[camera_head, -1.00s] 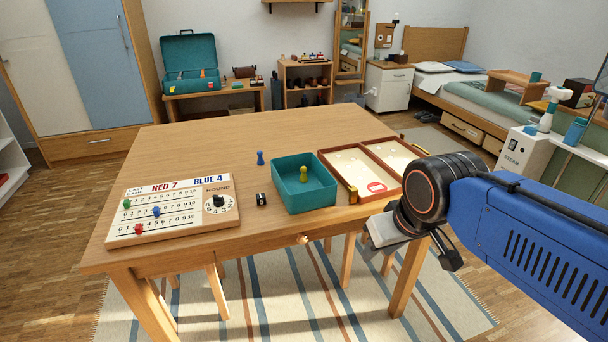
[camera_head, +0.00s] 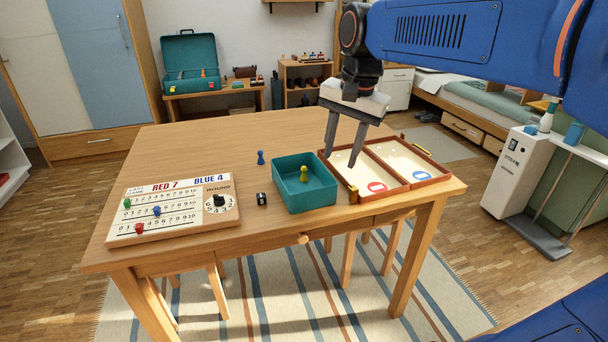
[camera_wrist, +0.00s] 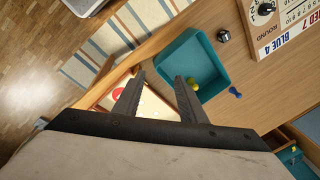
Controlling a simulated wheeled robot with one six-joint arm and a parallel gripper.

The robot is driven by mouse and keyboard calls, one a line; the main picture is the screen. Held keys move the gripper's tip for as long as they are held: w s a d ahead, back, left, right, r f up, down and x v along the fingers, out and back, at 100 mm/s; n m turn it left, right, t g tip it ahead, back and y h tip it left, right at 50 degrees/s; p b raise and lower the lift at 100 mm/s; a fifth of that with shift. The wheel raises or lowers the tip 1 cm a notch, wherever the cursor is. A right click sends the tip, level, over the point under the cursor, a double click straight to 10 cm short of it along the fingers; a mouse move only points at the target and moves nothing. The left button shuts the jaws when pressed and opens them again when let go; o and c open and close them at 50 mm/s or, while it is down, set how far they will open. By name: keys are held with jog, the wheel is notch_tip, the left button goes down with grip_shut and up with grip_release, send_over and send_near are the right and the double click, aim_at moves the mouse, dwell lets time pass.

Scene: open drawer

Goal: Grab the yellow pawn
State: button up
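The yellow pawn (camera_head: 304,174) stands inside the teal open box (camera_head: 318,200) on the table. In the wrist view the pawn (camera_wrist: 193,84) shows just beyond the right finger, within the teal box (camera_wrist: 214,62). My gripper (camera_head: 340,162) hangs over the wooden two-part tray, to the right of the teal box, fingers pointing down. Its two fingers are apart with nothing between them; in the wrist view the open gripper (camera_wrist: 158,78) also shows empty.
A blue pawn (camera_head: 261,158) and a black die (camera_head: 262,199) stand left of the box. The scoreboard (camera_head: 172,208) lies at the table's left. The wooden tray (camera_head: 410,184) with red and blue signs adjoins the box's right side. The table (camera_head: 200,150) is clear behind.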

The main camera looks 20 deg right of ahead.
jog(key=w+a+r+m+g, duration=0.1)
jog(key=w+r+m, duration=0.15)
jog(key=w, duration=0.45)
jog(key=w+a+r+m+g, duration=0.1)
jog(key=w+a+r+m, duration=0.1)
jog(key=w+m, duration=0.35)
jog(key=n, duration=0.1)
send_over(304, 166)
jog(key=shift+y, duration=0.3)
jog(key=f, duration=1.1)
jog(key=shift+s+d+f, duration=0.1)
jog(key=shift+s+d, duration=0.05)
jog(key=shift+d, duration=0.05)
jog(key=shift+a+f, duration=0.15)
jog(key=shift+f, duration=1.3)
jog(key=shift+a+f, duration=0.1)
jog(key=shift+f, duration=1.3)
grip_shut()
